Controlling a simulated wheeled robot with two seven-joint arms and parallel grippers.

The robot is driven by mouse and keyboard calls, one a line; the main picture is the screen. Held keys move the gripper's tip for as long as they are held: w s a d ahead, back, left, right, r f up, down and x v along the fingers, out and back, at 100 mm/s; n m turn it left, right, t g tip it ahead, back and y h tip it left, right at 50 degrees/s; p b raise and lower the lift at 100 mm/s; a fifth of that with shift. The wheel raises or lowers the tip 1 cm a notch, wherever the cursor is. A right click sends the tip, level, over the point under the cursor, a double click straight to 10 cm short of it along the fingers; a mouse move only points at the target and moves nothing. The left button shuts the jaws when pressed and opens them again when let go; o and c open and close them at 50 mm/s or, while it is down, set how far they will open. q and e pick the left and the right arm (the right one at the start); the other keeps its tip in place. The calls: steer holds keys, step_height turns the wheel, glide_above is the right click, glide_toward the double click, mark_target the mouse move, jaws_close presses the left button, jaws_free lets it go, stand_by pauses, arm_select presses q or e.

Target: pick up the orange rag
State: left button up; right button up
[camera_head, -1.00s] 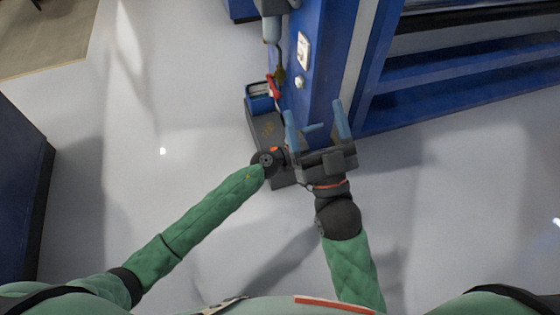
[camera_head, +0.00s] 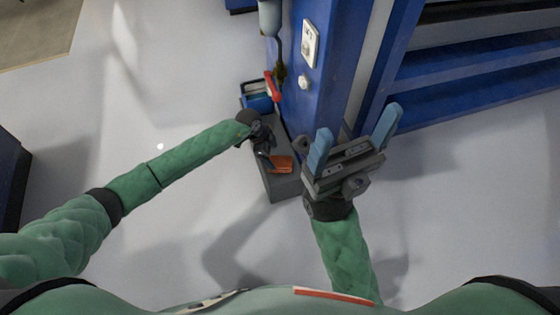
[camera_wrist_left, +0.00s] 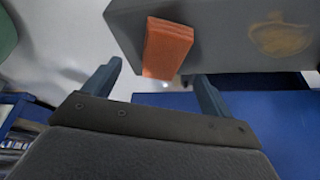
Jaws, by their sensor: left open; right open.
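The orange rag (camera_head: 282,163) lies on top of a dark grey box or ledge (camera_head: 281,187) beside the blue machine column. In the left wrist view the rag (camera_wrist_left: 167,47) is a folded orange block hanging over the ledge's edge. My left gripper (camera_head: 266,150) is over the ledge, close to the rag; its fingers are hard to make out in the head view. In the left wrist view the gripper (camera_wrist_left: 158,72) is open, with the rag ahead between its fingertips and not clasped. My right gripper (camera_head: 353,137) is open and empty, right of the ledge in front of the column.
The blue column (camera_head: 326,75) stands close behind both grippers, with blue shelving (camera_head: 470,70) to its right. A blue container (camera_head: 257,96) and a red-handled item (camera_head: 272,87) are at the ledge's far end.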

mark_target(278, 162)
arm_select(q)
steer(key=shift+b+x, duration=0.3)
steer(key=shift+x, duration=0.8)
steer(key=b+x, duration=0.1)
steer(key=x, duration=0.1)
steer(key=b+x, duration=0.1)
steer(key=x, duration=0.1)
steer(key=shift+w+d, duration=0.1)
steer(key=shift+w, duration=0.1)
steer(key=shift+f, duration=0.1)
steer(key=shift+f+p, duration=0.15)
steer(key=shift+p, duration=0.25)
steer(key=shift+c, duration=0.6)
steer(key=c, duration=1)
steer(key=shift+c, duration=0.2)
